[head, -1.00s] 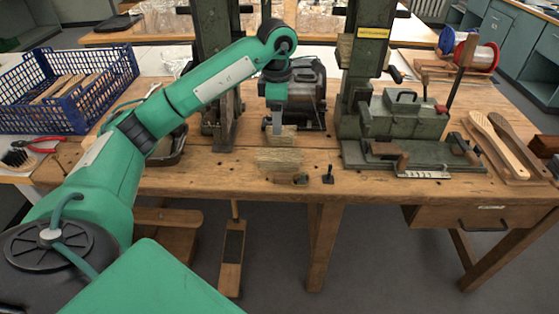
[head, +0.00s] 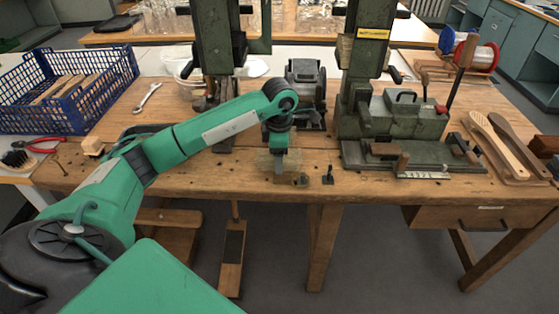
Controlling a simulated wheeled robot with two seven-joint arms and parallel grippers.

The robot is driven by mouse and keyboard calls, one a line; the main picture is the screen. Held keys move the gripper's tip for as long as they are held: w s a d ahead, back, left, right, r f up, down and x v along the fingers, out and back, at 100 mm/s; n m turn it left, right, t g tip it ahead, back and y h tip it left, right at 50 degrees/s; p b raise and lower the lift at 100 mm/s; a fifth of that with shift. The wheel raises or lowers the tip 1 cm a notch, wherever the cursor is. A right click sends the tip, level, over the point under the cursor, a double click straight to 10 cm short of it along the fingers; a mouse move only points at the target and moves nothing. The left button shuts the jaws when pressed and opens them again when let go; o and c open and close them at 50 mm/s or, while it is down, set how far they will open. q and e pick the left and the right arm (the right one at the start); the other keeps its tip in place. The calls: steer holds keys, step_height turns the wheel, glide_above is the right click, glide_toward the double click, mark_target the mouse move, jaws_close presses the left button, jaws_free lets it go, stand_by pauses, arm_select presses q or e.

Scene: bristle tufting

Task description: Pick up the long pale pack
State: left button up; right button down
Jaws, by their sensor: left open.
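My right gripper is not in view.
A small dark metal piece (head: 301,180) and a small black peg (head: 328,176) stand just right of the pack. Green machines (head: 402,118) rise behind and to the right. A blue crate (head: 104,82) stands at the left. Wooden paddles (head: 497,146) lie at the right.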

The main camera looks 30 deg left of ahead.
arm_select(q)
steer(key=shift+f, duration=0.2)
steer(key=c, duration=1.1)
steer(key=shift+r, duration=0.1)
